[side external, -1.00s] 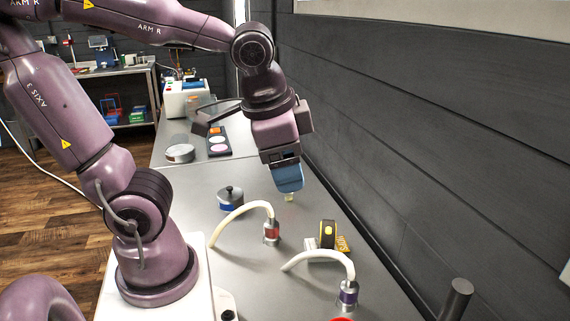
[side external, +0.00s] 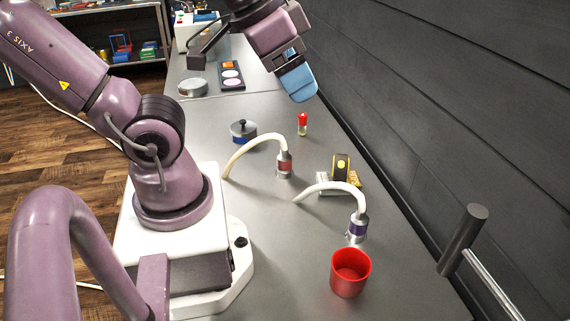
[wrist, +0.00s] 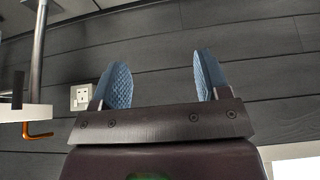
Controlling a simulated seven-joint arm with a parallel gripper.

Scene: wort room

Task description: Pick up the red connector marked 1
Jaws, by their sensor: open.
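The red connector (side external: 284,165) is a metal cylinder with a red band, standing upright on the grey bench in the side view. A cream hose (side external: 252,143) arches from its top down to the left. No number on it is legible. A similar connector with a purple band (side external: 357,228) stands nearer the camera, with its own pale hose. My gripper (side external: 298,85) is open and empty, raised above the bench beyond the red connector and tilted toward the wall. The wrist view shows its two blue fingers (wrist: 162,77) apart with only wall between them; no connector shows there.
A red-capped vial (side external: 303,124) stands below my gripper. A black-and-yellow item (side external: 342,166) lies between the connectors and the wall. A red cup (side external: 350,275) stands in front, a lidded blue pot (side external: 243,131) behind left. The dark wall (side external: 450,120) bounds the right.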

